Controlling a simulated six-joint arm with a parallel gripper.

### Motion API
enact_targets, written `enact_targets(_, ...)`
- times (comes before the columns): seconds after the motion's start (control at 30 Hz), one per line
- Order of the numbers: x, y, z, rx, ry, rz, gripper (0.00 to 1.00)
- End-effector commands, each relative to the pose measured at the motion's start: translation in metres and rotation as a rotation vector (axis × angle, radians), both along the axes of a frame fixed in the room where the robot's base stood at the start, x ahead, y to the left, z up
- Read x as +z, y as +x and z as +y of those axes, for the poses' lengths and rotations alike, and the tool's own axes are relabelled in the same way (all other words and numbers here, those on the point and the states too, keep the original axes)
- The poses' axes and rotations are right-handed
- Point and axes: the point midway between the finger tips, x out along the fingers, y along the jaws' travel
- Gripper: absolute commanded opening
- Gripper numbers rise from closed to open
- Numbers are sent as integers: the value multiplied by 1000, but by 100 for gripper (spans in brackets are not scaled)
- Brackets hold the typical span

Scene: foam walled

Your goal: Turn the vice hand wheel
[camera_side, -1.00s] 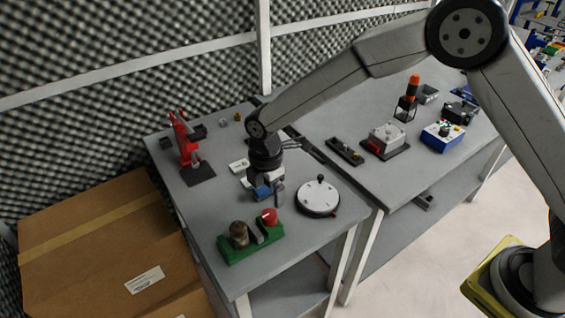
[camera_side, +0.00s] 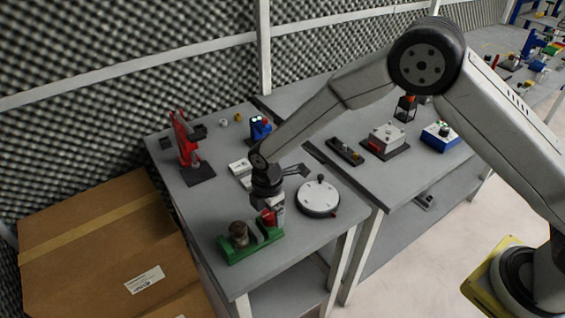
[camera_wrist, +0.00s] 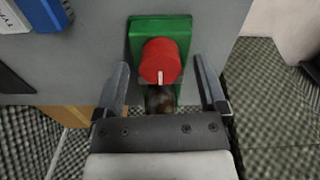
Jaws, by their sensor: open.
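The vice has a green base (camera_side: 236,253) with a brown rounded part (camera_side: 239,234) at its left end and a red hand wheel (camera_side: 268,217) at its right end. It stands near the front edge of the left table. In the wrist view the red hand wheel (camera_wrist: 160,62) carries a white mark and lies ahead, between the two fingers in the picture. My gripper (camera_wrist: 165,92) is open and empty. In the side view my gripper (camera_side: 273,211) is at the hand wheel and partly covers it. Whether the fingers touch the wheel I cannot tell.
A round white dial plate (camera_side: 318,197) stands to the right of the vice. A red press (camera_side: 184,140) stands at the back left, with a blue device (camera_side: 259,128) behind my arm. A cardboard box (camera_side: 105,240) is left of the table.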

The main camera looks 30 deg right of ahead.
Motion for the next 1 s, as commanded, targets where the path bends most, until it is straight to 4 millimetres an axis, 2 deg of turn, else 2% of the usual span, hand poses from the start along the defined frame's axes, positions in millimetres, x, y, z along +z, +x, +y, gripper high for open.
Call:
enact_targets(0.3,-3,0,0,0,0,0,91)
enact_targets(0.33,-3,0,0,0,0,0,88)
enact_targets(0.6,-3,0,0,0,0,0,2)
enact_targets(1.0,-2,0,0,-47,0,0,0)
